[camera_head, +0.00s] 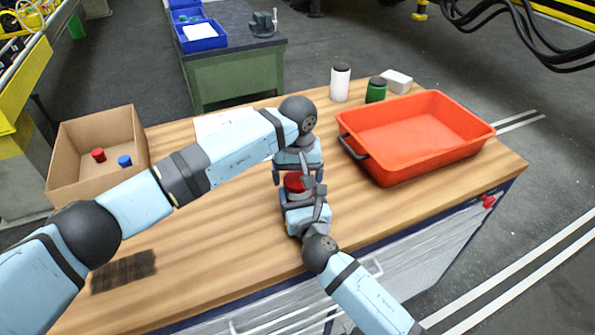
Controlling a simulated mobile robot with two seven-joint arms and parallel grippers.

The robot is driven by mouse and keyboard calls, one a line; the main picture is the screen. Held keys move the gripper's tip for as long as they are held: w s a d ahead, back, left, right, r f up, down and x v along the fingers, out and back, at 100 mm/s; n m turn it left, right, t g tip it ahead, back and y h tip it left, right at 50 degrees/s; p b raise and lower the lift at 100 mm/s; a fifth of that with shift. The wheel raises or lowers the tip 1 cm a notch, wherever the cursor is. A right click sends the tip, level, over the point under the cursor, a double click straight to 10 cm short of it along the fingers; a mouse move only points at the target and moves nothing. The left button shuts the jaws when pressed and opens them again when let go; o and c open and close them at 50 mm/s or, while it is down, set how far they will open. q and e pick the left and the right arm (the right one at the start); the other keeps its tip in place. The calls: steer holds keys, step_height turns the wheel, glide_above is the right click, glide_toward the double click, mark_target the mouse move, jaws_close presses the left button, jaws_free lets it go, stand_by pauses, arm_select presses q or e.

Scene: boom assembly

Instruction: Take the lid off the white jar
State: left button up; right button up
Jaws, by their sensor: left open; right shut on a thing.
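A white jar (340,84) with a dark lid (341,67) stands upright at the back of the wooden table, clear of both grippers. A second jar-like thing with a red top (295,182) is between my grippers near the middle of the table; its body is mostly hidden, so I cannot tell its colour. My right gripper (304,194), coming from the front, is shut on this red-topped thing. My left gripper (297,174) points down just above the red top and is open, its fingers on either side. I cannot tell whether they touch it.
A green jar (376,92) and a white block (397,81) stand by the white jar. An orange tray (420,179) is at the right. A cardboard box (70,186) at the left holds a red piece (98,155) and a blue piece (125,161). The front left tabletop is mostly clear.

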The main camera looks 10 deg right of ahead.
arm_select(q)
steer(key=c, duration=0.9)
steer(key=o, duration=1)
steer(key=shift+c, duration=0.2)
steer(key=shift+r, duration=0.1)
steer(key=shift+r, duration=2.15)
arm_select(e)
steer(key=o, duration=1.7)
steer(key=shift+o, duration=0.2)
steer(key=shift+s, duration=0.1)
